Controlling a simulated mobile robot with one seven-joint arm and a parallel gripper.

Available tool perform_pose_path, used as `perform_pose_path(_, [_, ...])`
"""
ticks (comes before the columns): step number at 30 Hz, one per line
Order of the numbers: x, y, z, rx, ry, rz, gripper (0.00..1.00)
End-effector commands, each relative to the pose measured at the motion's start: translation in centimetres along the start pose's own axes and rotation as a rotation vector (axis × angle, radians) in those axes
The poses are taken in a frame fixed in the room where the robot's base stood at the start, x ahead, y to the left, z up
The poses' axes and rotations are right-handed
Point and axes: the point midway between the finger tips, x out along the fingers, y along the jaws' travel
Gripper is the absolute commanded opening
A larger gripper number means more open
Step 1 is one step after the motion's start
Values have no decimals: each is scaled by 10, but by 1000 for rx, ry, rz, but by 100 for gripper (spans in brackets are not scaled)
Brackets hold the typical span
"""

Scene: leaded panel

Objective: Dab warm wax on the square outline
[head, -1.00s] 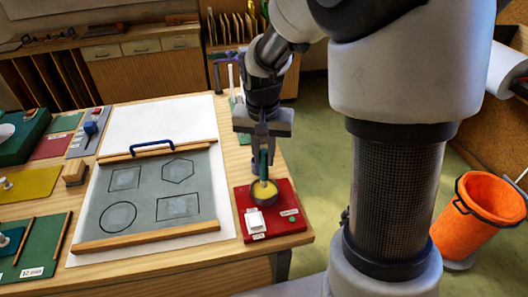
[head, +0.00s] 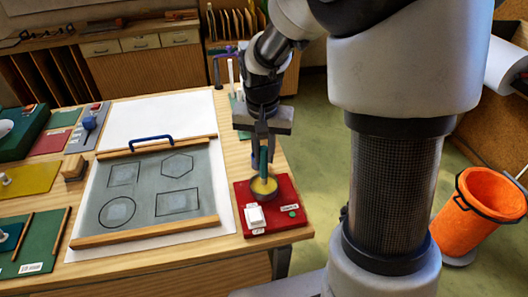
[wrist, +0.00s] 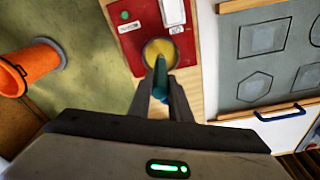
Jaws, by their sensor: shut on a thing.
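My gripper (head: 262,138) is shut on an upright teal stick (head: 264,162), seen also in the wrist view (wrist: 160,78). The stick's lower end is in the yellow wax of a small round pot (head: 257,196) on a red mat (head: 286,193). The tip is hidden in or against the wax. To the left, a grey panel (head: 146,194) carries dark outlines with paler patches inside. The square outline (head: 124,174) is at upper left, a hexagon (head: 177,166) at upper right, a circle (head: 117,211) at lower left and a rectangle (head: 177,203) at lower right.
A white box (head: 254,216) and a green spot (head: 292,214) are on the red mat's front part. A blue handle (head: 152,145) stands at the panel's back edge. Wooden strips border its front and back. An orange bin (head: 487,205) stands on the floor at right.

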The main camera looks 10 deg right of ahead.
Motion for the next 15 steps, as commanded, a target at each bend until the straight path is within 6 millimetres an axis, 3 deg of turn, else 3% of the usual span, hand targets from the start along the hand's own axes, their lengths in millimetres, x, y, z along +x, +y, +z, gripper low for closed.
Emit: perform_pose_path(15, [7, 0, 1, 0, 0, 0, 0])
